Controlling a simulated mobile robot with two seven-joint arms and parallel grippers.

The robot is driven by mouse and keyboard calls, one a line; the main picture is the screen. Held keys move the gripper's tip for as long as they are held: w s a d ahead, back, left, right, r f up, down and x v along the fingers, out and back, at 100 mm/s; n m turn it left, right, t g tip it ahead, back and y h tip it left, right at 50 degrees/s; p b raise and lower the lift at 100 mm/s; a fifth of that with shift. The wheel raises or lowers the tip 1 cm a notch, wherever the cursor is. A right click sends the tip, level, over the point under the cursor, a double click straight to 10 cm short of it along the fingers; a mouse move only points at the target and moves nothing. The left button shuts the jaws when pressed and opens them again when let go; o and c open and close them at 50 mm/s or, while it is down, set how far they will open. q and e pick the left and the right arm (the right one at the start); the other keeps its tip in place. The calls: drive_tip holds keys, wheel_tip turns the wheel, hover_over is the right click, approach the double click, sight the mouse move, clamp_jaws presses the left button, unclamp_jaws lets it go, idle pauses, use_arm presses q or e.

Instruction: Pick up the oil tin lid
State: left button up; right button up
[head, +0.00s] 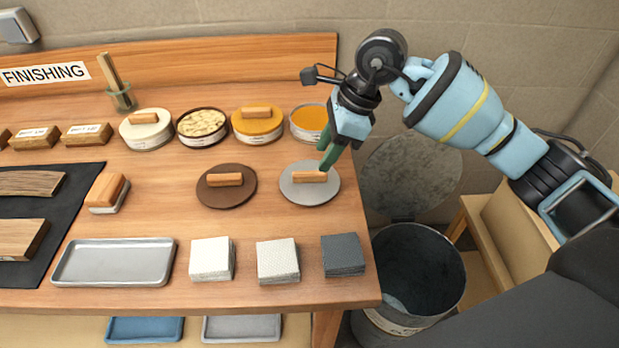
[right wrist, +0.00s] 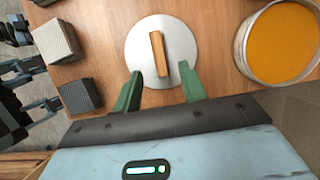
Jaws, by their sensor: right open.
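A round grey lid (head: 300,197) with a wooden bar handle (head: 309,177) lies flat on the bench near its right end. It also shows in the right wrist view (right wrist: 140,38). Behind it stands an open tin of amber contents (head: 309,121), also in the right wrist view (right wrist: 282,42). I see no label naming it the oil tin. My right gripper (head: 328,164) is just above the grey lid, its green fingers apart and empty. In the right wrist view the handle lies ahead of and between the fingers (right wrist: 161,82). My left gripper is not in view.
A brown lid (head: 225,197) lies left of the grey one. Lidded tins and an open tin of pale flakes (head: 203,123) line the back. Square pads (head: 278,260) and a metal tray (head: 113,262) lie in front. A bin (head: 415,270) stands beyond the right edge.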

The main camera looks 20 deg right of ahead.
sight(311, 173)
drive_tip(key=shift+w+a+f, duration=0.1)
drive_tip(key=shift+a+f, duration=0.15)
drive_tip(key=shift+f, duration=0.1)
drive_tip(key=shift+a+f, duration=0.15)
drive_tip(key=shift+f, duration=0.1)
drive_tip(key=x, duration=0.4)
drive_tip(key=shift+a+p, duration=0.15)
drive_tip(key=shift+p, duration=0.15)
drive_tip(key=shift+c, duration=0.4)
drive_tip(key=c, duration=0.5)
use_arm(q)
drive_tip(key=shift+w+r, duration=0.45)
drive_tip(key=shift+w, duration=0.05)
use_arm(e)
clamp_jaws()
